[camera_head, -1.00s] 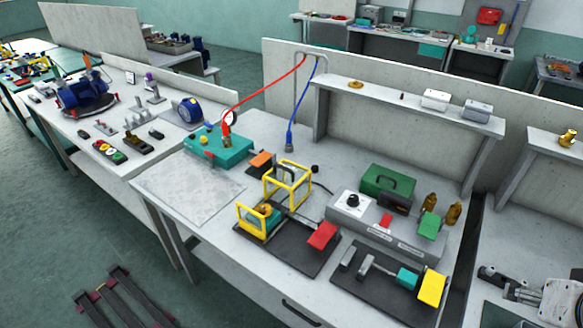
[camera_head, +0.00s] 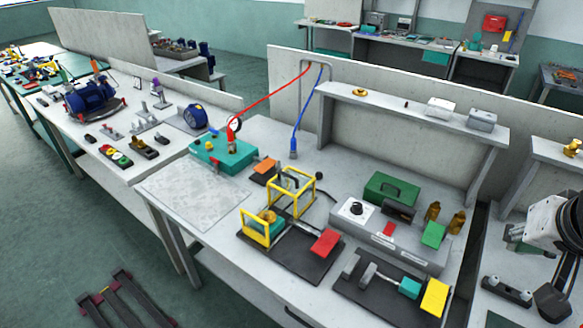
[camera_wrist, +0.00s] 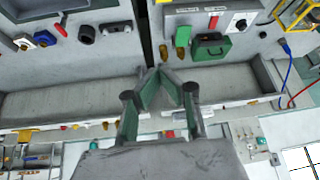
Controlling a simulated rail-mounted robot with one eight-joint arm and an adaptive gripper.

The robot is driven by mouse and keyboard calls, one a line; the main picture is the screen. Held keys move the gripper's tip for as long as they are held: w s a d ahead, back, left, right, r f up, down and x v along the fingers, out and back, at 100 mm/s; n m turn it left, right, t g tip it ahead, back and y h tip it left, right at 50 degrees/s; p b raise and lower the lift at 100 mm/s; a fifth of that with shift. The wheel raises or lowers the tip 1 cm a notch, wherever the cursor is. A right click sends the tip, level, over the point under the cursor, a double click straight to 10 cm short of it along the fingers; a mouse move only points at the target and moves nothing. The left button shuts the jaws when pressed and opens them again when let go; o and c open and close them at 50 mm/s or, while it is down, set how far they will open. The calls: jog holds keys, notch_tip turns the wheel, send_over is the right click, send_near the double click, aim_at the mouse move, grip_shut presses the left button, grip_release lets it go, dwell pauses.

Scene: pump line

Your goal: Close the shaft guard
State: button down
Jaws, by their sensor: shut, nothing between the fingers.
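The shaft guard appears to be the yellow-framed cage (camera_head: 290,192) on the middle bench, its frame standing up at the back of a dark base plate (camera_head: 312,262). A second upright yellow frame (camera_head: 253,231) stands in front of it, beside a small teal and brass part. Which frame is the moving guard, and its hinge, I cannot tell. Part of a yellow frame also shows at the top right of the wrist view (camera_wrist: 300,14). My gripper (camera_wrist: 164,72) is shut and empty, its green-padded fingers meeting at the tips. It is well away from the cage.
A grey control box (camera_head: 385,232) with a knob and a green case (camera_head: 391,187) stand right of the cage. A long shelf (camera_head: 400,108) runs behind. The bench's front left is clear.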

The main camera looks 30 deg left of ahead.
jog(key=w+a+r+g+p, duration=0.1)
jog(key=w+a+r, duration=0.3)
jog(key=w+a, duration=0.7)
jog(key=m+g+p, duration=0.1)
jog(key=p, duration=0.2)
send_over(291, 181)
notch_tip(291, 181, down, 13)
jog(key=shift+h, duration=0.4)
jog(key=p+x, duration=0.1)
jog(key=x, duration=0.9)
jog(key=shift+r, duration=0.1)
jog(key=s+p, duration=0.1)
jog(key=s, duration=0.2)
jog(key=shift+s+a, duration=0.1)
jog(key=shift+s, duration=0.1)
jog(key=shift+s+f, duration=0.1)
jog(key=shift+f, duration=0.15)
jog(key=shift+s, duration=0.2)
